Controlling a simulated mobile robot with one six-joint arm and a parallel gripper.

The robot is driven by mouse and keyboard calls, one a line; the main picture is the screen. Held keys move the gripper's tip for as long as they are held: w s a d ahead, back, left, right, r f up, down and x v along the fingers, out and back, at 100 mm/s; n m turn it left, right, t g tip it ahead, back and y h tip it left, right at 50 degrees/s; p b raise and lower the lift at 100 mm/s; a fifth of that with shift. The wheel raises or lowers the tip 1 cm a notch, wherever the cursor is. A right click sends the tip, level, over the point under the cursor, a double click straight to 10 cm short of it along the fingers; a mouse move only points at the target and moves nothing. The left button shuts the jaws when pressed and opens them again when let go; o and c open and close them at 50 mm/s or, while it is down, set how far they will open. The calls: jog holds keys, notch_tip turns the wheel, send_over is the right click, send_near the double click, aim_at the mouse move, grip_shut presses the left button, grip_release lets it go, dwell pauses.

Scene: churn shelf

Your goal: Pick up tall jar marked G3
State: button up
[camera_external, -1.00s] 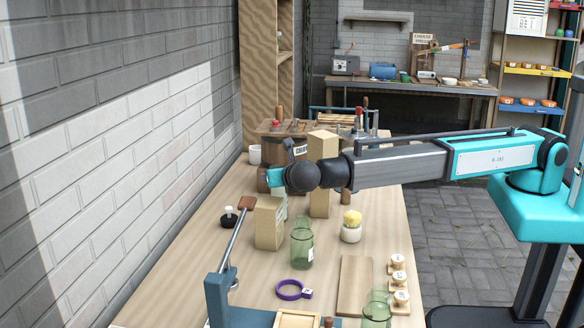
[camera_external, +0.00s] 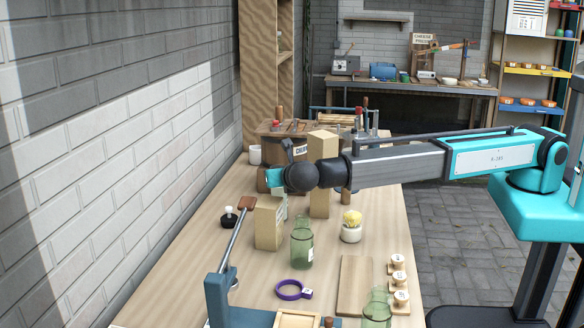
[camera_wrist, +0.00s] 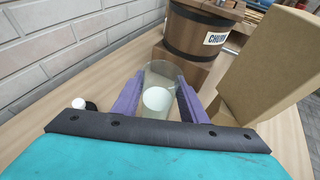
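A clear glass jar (camera_wrist: 160,75) with a round white patch inside or on it stands between the two purple fingers of my gripper (camera_wrist: 160,95) in the wrist view. The fingers lie close along both its sides; I cannot tell whether they press on it. No G3 mark can be read on it. In the external view my gripper (camera_external: 274,180) is a teal block behind the cardboard box, with its fingers mostly hidden. A green glass jar (camera_external: 302,243) with a small pale label stands in front of that box, and another (camera_external: 376,310) is at the bottom edge; their labels are unreadable.
A tan box (camera_external: 268,224) and a taller one (camera_external: 321,174) stand close by; a box is also right of the fingers in the wrist view (camera_wrist: 265,65). The churn (camera_wrist: 197,30) is behind. A black-based knob (camera_external: 229,218), yellow-topped pot (camera_external: 351,226) and purple ring (camera_external: 290,290) are on the table.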

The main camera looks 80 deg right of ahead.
grip_shut()
jog(key=shift+r, duration=0.2)
